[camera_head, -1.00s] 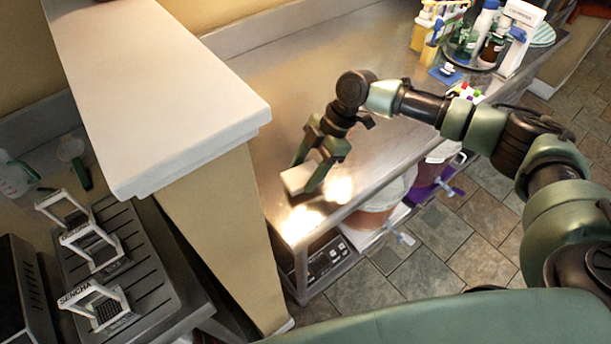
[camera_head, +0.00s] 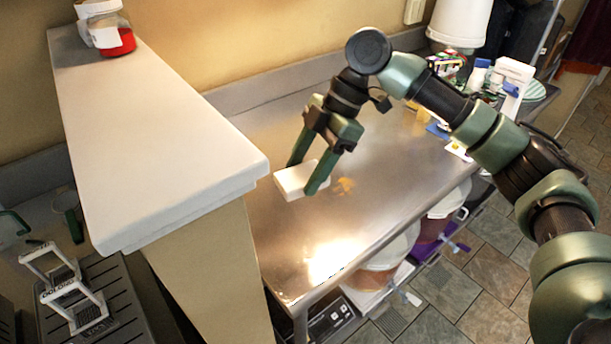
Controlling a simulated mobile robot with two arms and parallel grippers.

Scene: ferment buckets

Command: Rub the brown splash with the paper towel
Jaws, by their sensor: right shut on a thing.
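My right gripper (camera_head: 306,178) is shut on a white block-shaped thing, which looks like the folded paper towel (camera_head: 293,181). The gripper points down and holds it over the left part of the steel counter (camera_head: 365,235). I cannot tell whether the towel touches the counter. A small orange-brown splash (camera_head: 346,185) shows on the steel just right of the towel and the fingers. My left gripper is not in view.
A pale ledge (camera_head: 160,140) on a wall stands left of the counter, with a red-bottomed jar (camera_head: 113,37) at its back. Bottles and a white box (camera_head: 513,78) stand at the counter's far right. Buckets (camera_head: 385,255) sit below. The counter's front middle is clear.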

